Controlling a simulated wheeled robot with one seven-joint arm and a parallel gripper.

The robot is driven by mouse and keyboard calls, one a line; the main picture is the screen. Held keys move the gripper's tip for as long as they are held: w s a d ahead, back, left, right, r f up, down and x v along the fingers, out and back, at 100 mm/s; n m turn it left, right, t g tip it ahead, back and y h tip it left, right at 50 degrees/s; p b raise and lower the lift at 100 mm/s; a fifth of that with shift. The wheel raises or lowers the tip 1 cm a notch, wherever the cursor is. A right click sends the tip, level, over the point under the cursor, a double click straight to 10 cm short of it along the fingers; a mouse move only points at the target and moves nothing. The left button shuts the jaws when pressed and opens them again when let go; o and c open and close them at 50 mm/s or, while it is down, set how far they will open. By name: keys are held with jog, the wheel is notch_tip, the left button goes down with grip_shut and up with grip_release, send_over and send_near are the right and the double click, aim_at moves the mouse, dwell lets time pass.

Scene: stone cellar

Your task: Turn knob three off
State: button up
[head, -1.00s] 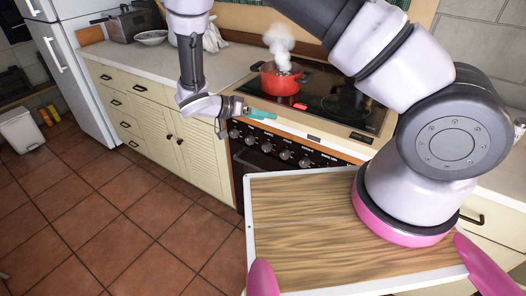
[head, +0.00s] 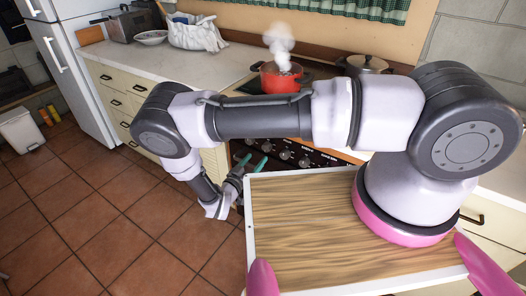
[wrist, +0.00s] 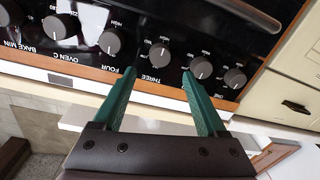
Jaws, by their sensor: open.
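Knob three (wrist: 159,55) is a round grey knob on the black stove panel, with the label THREE below it in the wrist view. My gripper (wrist: 159,73) is open and empty, its two teal fingertips pointing at the panel on either side of this knob. The fingertips appear short of the knob; contact cannot be told. In the head view my gripper (head: 253,163) is low in front of the stove panel, near knob three (head: 267,147).
Knob four (wrist: 109,40) and another knob (wrist: 201,67) flank knob three closely. A steaming red pot (head: 282,79) and a lidded metal pot (head: 365,64) stand on the stove. A wooden tray (head: 300,240) lies before my arm's base.

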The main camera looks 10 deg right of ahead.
jog(key=x, duration=0.6)
jog(key=shift+w+d, duration=0.15)
jog(key=shift+w, duration=0.1)
grip_shut()
